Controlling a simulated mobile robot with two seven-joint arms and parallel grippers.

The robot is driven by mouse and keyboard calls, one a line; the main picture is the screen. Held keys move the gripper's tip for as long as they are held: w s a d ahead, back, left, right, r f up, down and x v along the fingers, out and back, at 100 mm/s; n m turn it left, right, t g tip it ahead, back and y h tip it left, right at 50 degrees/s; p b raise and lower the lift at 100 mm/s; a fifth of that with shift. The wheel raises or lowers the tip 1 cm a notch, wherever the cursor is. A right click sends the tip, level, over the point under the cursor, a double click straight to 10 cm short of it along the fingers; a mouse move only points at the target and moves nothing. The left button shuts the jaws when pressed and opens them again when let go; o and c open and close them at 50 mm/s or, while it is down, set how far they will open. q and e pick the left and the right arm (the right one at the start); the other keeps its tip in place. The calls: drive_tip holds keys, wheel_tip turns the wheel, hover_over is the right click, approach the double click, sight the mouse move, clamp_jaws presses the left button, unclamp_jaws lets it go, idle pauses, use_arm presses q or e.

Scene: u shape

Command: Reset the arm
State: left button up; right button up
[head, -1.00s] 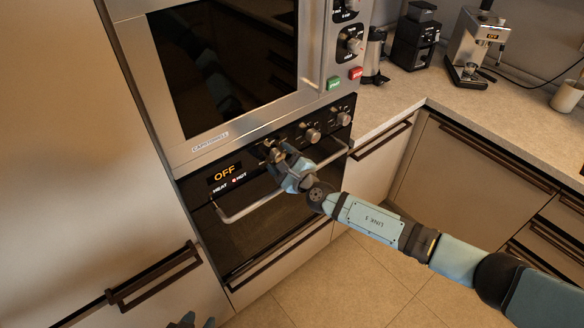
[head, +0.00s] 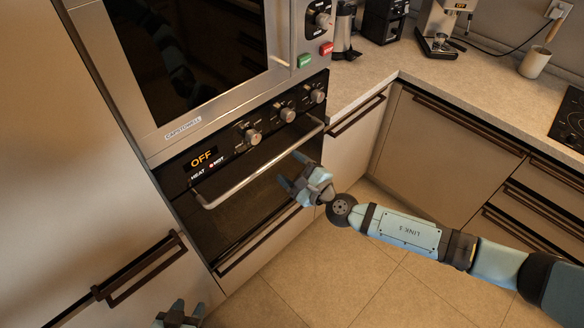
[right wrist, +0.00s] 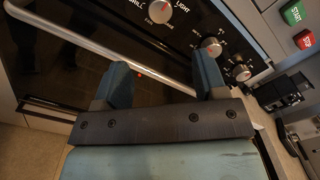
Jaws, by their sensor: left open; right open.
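My right gripper (head: 288,172) is open and empty in front of the oven door, a little below and right of the handle bar (head: 262,165). In the right wrist view its two fingers (right wrist: 165,85) stand apart with nothing between them, and the handle and knobs lie beyond. My left gripper (head: 180,314) is at the bottom edge of the head view, open, low in front of the cabinets. Most of the left arm is out of view.
The oven (head: 245,195) has a display reading OFF and several knobs (head: 254,136). A microwave (head: 180,127) sits above it. The floor (head: 340,270) is clear.

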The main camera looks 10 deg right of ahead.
idle(0.3)
drive_tip(key=s+d+f+n+g+h, duration=0.1)
drive_tip(key=s+d+f+n+h, duration=0.1)
drive_tip(key=s+d+f+n, duration=0.2)
drive_tip(key=s+d+f+n+g+h, duration=0.1)
drive_tip(key=s+d+f+n, duration=0.3)
drive_tip(key=s+n, duration=0.7)
drive_tip(key=s+d+f+n+g+h, duration=0.2)
drive_tip(key=s+d+f+n+h, duration=0.2)
drive_tip(key=s, duration=0.7)
wheel_tip(320, 180, down, 2)
drive_tip(key=n, duration=0.3)
drive_tip(key=shift+s+f+n, duration=0.15)
drive_tip(key=shift+f+n, duration=0.05)
drive_tip(key=shift+n, duration=0.1)
drive_tip(key=shift+c, duration=0.4)
